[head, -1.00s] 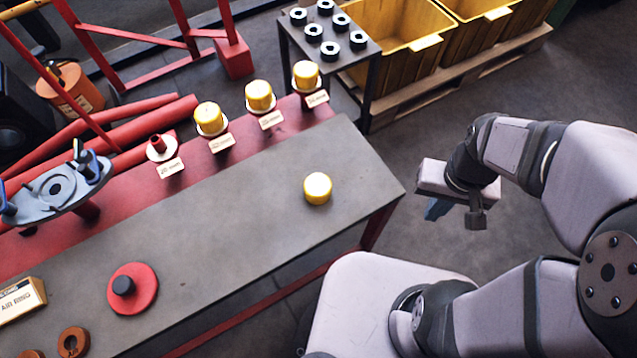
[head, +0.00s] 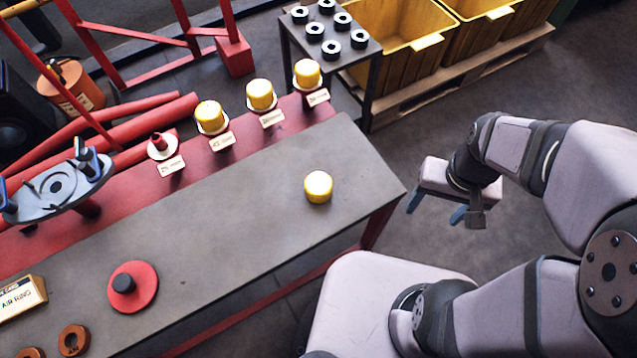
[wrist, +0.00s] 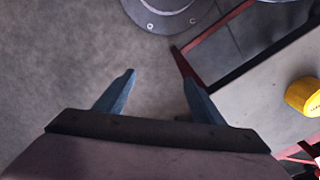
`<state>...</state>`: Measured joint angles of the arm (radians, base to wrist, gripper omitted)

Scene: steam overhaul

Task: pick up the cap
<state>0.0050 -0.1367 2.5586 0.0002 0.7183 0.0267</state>
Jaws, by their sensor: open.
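A yellow cap (head: 318,187) stands alone on the bare grey bench top (head: 240,215), near its right end. It also shows at the right edge of the wrist view (wrist: 304,96), partly cut off. My gripper (head: 435,207) is to the right of the cap, beyond the bench end and over the floor. Its two blue fingers are spread with nothing between them; the wrist view shows them open (wrist: 158,95) above bare floor.
More yellow caps (head: 261,95) sit on labelled red posts along the back, with one bare post (head: 160,147) at left. A red disc (head: 133,288) lies on the bench. A small rack (head: 330,52) with black rings and yellow bins (head: 405,45) stand behind.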

